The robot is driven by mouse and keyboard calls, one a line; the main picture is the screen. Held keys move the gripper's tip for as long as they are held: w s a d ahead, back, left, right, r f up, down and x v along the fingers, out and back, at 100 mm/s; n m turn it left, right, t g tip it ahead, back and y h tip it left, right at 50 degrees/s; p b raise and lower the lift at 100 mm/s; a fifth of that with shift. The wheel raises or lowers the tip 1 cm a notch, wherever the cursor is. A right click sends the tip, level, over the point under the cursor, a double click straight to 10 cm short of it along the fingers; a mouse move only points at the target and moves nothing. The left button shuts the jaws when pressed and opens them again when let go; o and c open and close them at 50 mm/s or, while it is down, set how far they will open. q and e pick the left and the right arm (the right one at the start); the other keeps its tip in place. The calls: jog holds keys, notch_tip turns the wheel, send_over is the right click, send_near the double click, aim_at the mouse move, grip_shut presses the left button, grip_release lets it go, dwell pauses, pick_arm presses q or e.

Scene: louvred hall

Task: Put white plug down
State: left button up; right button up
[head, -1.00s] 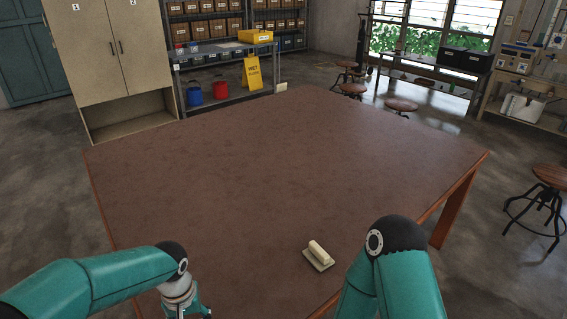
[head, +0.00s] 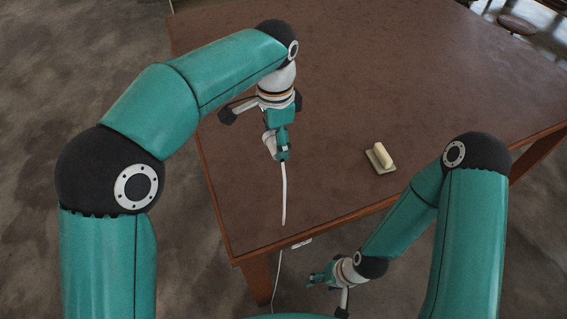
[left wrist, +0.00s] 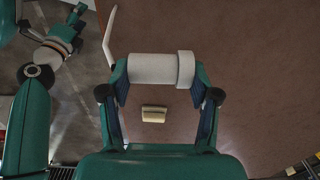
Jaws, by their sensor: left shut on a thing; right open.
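The white plug (left wrist: 153,69) is a pale cylinder with a wider collar at one end, lying across between the fingertips of my left gripper (left wrist: 155,75) in the left wrist view. My left gripper is shut on it, and in the head view the gripper (head: 276,148) is above the table's near left part. A white cord (head: 284,195) runs from it toward the near edge. I cannot tell the plug's exact height above the table (head: 330,70). My right gripper (head: 325,280) is open and empty, beyond the table's near edge.
A pale block with a raised handle (head: 380,157) lies on the table to the right of my left gripper. A small white fitting (head: 301,243) sits at the table's near edge, with a thin cord hanging nearby. The tabletop behind the block is clear.

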aim_at(278, 194)
pick_arm(q)
notch_tip(278, 194, down, 19)
jog(key=shift+r, duration=0.15)
dwell(0.5)
jog(key=o, duration=1.3)
notch_tip(278, 194, up, 12)
jog(key=shift+s+r+b, duration=0.1)
jog(key=shift+b, duration=0.25)
